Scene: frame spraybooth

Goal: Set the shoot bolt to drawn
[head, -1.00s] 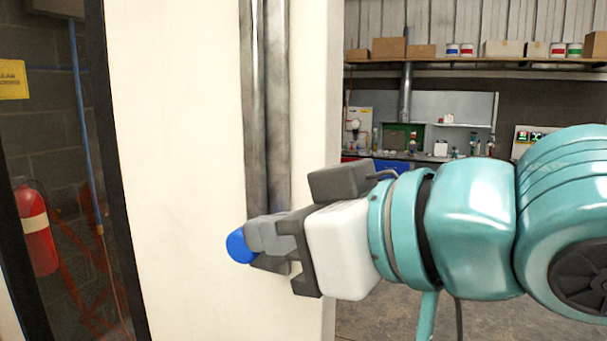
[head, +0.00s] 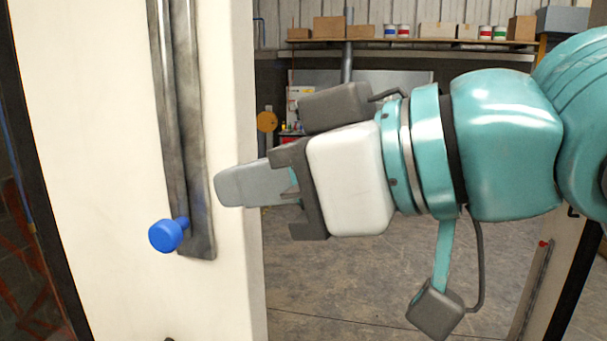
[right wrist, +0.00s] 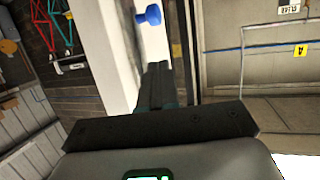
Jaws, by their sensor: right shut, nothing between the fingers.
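The shoot bolt's blue knob (head: 166,236) sits near the lower end of a long grey metal channel (head: 180,110) on a cream panel (head: 85,130) in the head view. The knob also shows at the top of the right wrist view (right wrist: 150,16). My right gripper (head: 222,188) is to the right of the knob and slightly above it, apart from it. Its fingers look closed together, with nothing held. In the right wrist view the fingers (right wrist: 156,80) point toward the panel. My left gripper is not in view.
The cream panel ends at a vertical edge right of the channel, with open floor (head: 330,290) beyond. A shelf (head: 400,43) with boxes and cans runs along the back wall. A dark frame edge stands at the far left.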

